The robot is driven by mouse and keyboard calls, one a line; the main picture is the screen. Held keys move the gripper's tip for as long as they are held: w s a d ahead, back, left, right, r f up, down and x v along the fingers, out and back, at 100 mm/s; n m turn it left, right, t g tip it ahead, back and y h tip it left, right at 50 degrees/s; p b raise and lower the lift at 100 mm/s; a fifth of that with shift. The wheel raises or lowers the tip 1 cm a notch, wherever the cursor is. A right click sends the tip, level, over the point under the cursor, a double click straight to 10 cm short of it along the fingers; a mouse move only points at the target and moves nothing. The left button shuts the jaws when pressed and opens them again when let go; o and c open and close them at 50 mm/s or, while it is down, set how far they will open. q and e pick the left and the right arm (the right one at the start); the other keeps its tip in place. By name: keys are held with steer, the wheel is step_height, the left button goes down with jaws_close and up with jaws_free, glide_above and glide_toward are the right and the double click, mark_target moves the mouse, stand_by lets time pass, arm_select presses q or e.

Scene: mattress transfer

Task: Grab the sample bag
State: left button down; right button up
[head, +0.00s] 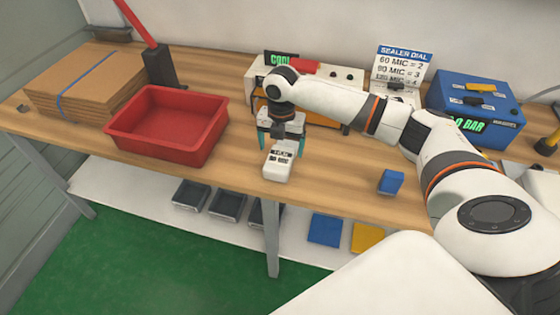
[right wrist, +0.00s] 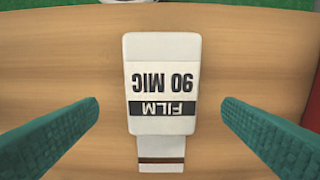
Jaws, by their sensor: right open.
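The sample bag (head: 279,164) is a small white packet lying on the wooden table near its front edge. In the right wrist view the bag (right wrist: 163,70) shows a label reading "FILM 90 MIC", upside down, with a narrow brown-striped strip at its lower end. My right gripper (head: 281,142) is over the far end of the bag, pointing down. Its two green fingers (right wrist: 160,125) are open, one on each side of the bag, with wood showing between each finger and the bag. My left gripper is not in view.
A red tray (head: 118,128) stands left of the bag, with stacked cardboard (head: 72,88) beyond it. A sealer (head: 255,80) is behind my right arm. A blue box (head: 475,95) stands at right, and a small blue block (head: 390,181) lies near the front edge.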

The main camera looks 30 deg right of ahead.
mark_target(280, 157)
steer(key=f, duration=0.5)
steer(key=shift+s+a+p, duration=0.1)
steer(key=shift+a+p, duration=0.15)
steer(key=shift+p, duration=0.15)
steer(key=c, duration=1.1)
